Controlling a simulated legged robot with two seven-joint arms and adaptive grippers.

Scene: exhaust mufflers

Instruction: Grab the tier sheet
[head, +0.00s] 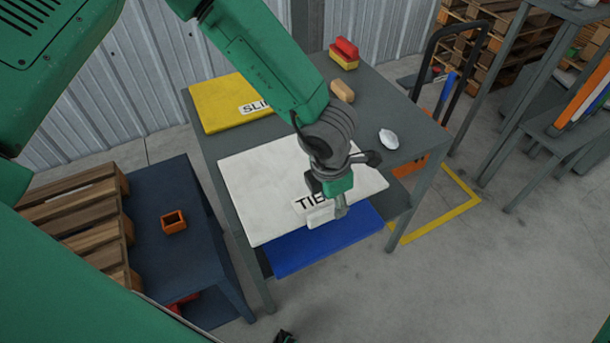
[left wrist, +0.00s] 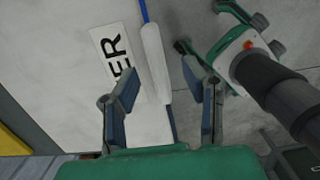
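The tier sheet (head: 265,185) is a flat white sheet on the grey table, with a label reading "TI…" in the head view and "…ER" in the left wrist view (left wrist: 65,85). A white bar-like grip (head: 320,216) stands at its front edge. My left gripper (head: 332,212) is above this edge, hiding part of the label. In the left wrist view, its fingers (left wrist: 160,72) are apart, with the white grip (left wrist: 154,60) showing between and beyond them; contact cannot be told. My right gripper (left wrist: 208,28) shows beyond, its fingers seemingly spread, off the sheet.
A blue sheet (head: 330,240) lies below the white one. A yellow sheet (head: 215,105) labelled "SLI…" lies behind. A white object (head: 388,139), a tan block (head: 342,91) and a red-yellow block (head: 344,54) are on the table (head: 405,103). Pallets (head: 75,215) and a dark bench (head: 160,255) stand left.

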